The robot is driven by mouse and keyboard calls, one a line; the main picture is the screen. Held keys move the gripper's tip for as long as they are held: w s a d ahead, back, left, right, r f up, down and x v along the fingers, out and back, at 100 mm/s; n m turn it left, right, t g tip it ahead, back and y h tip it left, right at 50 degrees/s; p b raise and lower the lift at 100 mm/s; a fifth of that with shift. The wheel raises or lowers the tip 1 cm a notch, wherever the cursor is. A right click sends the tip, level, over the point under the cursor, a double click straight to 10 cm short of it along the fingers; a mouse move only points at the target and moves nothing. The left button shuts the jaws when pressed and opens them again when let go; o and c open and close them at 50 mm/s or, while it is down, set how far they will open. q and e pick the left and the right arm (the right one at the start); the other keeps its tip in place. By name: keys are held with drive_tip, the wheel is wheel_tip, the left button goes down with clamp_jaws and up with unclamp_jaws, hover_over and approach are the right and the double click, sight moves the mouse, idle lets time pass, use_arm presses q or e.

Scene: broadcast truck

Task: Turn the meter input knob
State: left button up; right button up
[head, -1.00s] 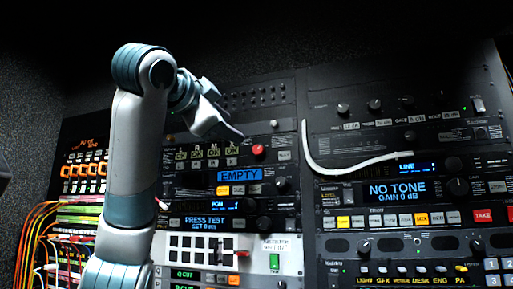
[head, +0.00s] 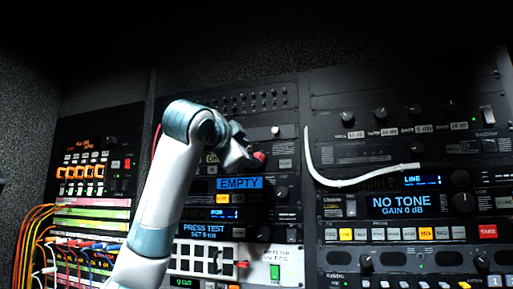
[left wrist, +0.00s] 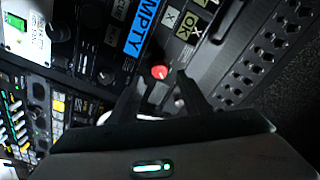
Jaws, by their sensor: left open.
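Several black knobs sit on the rack panels, and their labels are too small to read, so I cannot tell which is the meter input knob. My left gripper (head: 248,155) is in front of the panel above the EMPTY display, by a red button (head: 260,157). In the left wrist view its two fingers (left wrist: 160,92) are apart, with the red button (left wrist: 160,72) just beyond them and nothing held. My right gripper is not in view.
A white cable (head: 350,182) hangs across the right rack, below the upper knob row. Coloured patch cables (head: 35,235) hang at the lower left.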

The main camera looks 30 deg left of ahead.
sight(257, 156)
use_arm(q)
drive_tip(key=w, duration=0.1)
drive_tip(key=w+p, duration=0.2)
drive_tip(key=w, duration=0.1)
drive_tip(key=shift+a+r, duration=0.15)
drive_tip(key=shift+a, duration=0.1)
drive_tip(key=shift+w+a, duration=0.25)
drive_tip(key=shift+w, duration=0.55)
drive_tip(key=shift+d, duration=0.1)
drive_tip(key=shift+c, duration=0.9)
drive_tip(key=c, duration=0.9)
